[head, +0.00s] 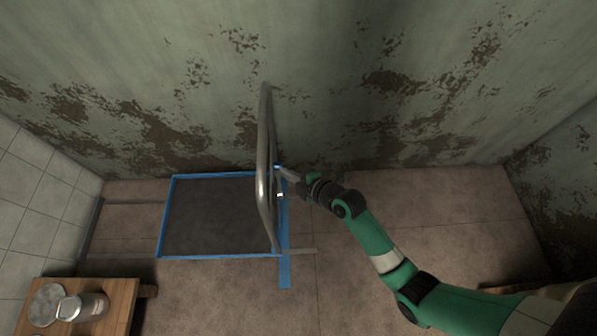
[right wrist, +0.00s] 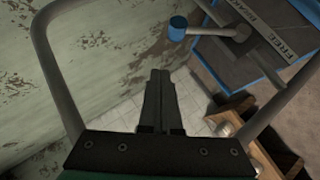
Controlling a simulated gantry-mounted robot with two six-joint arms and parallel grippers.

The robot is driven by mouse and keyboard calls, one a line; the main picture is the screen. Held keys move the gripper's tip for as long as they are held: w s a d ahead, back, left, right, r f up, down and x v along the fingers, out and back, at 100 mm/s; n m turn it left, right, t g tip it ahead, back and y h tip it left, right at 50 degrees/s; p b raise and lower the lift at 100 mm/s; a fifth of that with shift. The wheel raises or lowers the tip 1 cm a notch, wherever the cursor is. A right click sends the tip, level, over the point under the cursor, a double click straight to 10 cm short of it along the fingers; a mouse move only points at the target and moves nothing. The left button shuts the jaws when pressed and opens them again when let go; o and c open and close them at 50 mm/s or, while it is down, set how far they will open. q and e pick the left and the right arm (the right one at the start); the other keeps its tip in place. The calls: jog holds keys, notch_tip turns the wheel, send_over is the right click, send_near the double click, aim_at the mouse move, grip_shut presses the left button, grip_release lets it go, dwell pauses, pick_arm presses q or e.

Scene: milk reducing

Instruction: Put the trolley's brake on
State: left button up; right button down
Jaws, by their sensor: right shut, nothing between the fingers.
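The trolley (head: 162,220) is a dark flat platform with a blue rim and a tall grey tube handle (head: 263,150) at its right end. In the right wrist view, a grey brake lever (right wrist: 208,32) with a blue knob (right wrist: 178,27) sticks out to the left from its pivot. A label strip (right wrist: 268,33) beside it reads FREE, with BRAKE at its farther end. I cannot tell exactly which mark the lever sits at. My right gripper (head: 283,173) is shut and empty, close to the handle's right side; its fingers (right wrist: 158,78) point below the knob, apart from it. My left gripper is out of view.
A wooden table (head: 118,296) at the front left holds a metal can (head: 84,307) and a round lid-like object (head: 45,304). A stained wall (head: 330,70) stands close behind the trolley. The floor (head: 440,220) right of the trolley is clear.

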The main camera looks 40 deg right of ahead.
jog(key=v, duration=0.2)
jog(key=p+v, duration=0.1)
jog(key=r+v, duration=0.1)
jog(key=v, duration=0.1)
jog(key=shift+d+r+p, duration=0.1)
jog(key=shift+d+p, duration=0.2)
jog(key=shift+d, duration=0.1)
jog(key=w+a+r+m+t, duration=0.1)
jog(key=w+r+m+t, duration=0.15)
jog(key=r, duration=0.95)
jog(key=w+a+r+m+t+p, duration=0.1)
jog(key=w+r+t, duration=0.15)
jog(key=r, duration=0.85)
jog(key=w+a+r+m+t, duration=0.2)
jog(key=w+r, duration=0.1)
jog(key=r, duration=0.9)
jog(key=s+a+r+m+t+p, duration=0.1)
jog(key=s+r+m+t+p, duration=0.2)
jog(key=r, duration=0.8)
jog(key=s+a+r+m+t+y+p, duration=0.1)
jog(key=s+a+r+m+t, duration=0.1)
jog(key=s+r, duration=0.65)
jog(key=s+a+r+m+t+p, duration=0.1)
jog(key=s+r+m+t, duration=0.15)
jog(key=r, duration=1.15)
notch_tip(320, 180, up, 33)
jog(key=w+p, duration=0.1)
jog(key=p, duration=3.3)
jog(key=shift+w, duration=0.2)
